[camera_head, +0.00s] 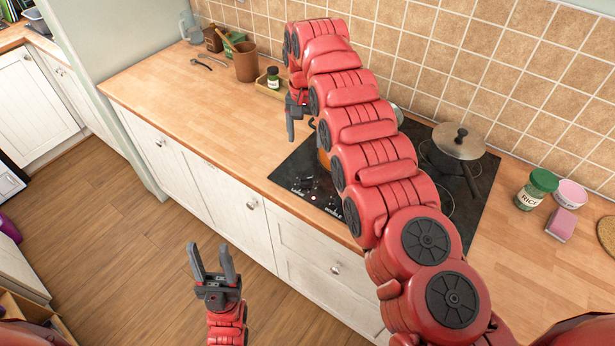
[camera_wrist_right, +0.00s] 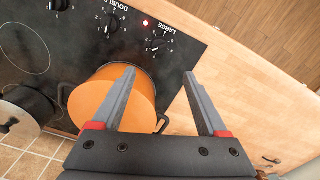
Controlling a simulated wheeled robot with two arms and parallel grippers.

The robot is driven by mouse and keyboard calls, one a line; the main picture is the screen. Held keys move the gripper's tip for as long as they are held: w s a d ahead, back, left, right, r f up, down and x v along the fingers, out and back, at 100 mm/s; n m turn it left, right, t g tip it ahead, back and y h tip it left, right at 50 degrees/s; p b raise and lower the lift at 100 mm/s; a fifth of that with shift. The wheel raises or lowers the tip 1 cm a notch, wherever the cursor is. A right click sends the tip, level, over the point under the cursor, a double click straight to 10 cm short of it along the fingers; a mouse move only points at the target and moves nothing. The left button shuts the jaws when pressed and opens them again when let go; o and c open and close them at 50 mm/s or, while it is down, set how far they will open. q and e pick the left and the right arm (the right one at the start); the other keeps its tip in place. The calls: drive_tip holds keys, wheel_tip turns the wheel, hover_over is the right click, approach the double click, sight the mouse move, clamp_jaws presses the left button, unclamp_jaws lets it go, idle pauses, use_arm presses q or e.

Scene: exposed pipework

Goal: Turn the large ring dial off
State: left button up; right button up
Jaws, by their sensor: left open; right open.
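The large ring dial (camera_wrist_right: 160,43) is a small black knob beside the word LARGE on the black hob (camera_wrist_right: 40,85). The same hob shows in the head view (camera_head: 482,190), where my right arm hides much of it. A red light is lit near the dial in the right wrist view. My right gripper (camera_wrist_right: 160,72) is open and empty above the hob edge, its fingers pointing toward the dial and apart from it. It also shows in the head view (camera_head: 297,122). My left gripper (camera_head: 209,246) is open and empty, in front of the lower cabinets.
An orange pot (camera_wrist_right: 110,98) stands on the hob under the right gripper's left finger. A lidded pan (camera_head: 459,143) stands at the back right. Another dial (camera_wrist_right: 110,22) sits by the word DOUBLE. The wooden worktop (camera_head: 190,92) left of the hob is largely clear.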

drive_tip(key=b, duration=0.6)
hover_over(306, 178)
wheel_tip(306, 178, down, 7)
drive_tip(key=shift+d+f, duration=0.1)
drive_tip(key=shift+f, duration=0.1)
drive_tip(key=shift+d+f, duration=0.1)
drive_tip(key=shift+f, duration=0.25)
wheel_tip(306, 178, down, 7)
drive_tip(key=shift+s+p, duration=0.1)
drive_tip(key=shift+p, duration=0.65)
drive_tip(key=shift+f, duration=0.3)
drive_tip(key=shift+c, duration=0.3)
clamp_jaws()
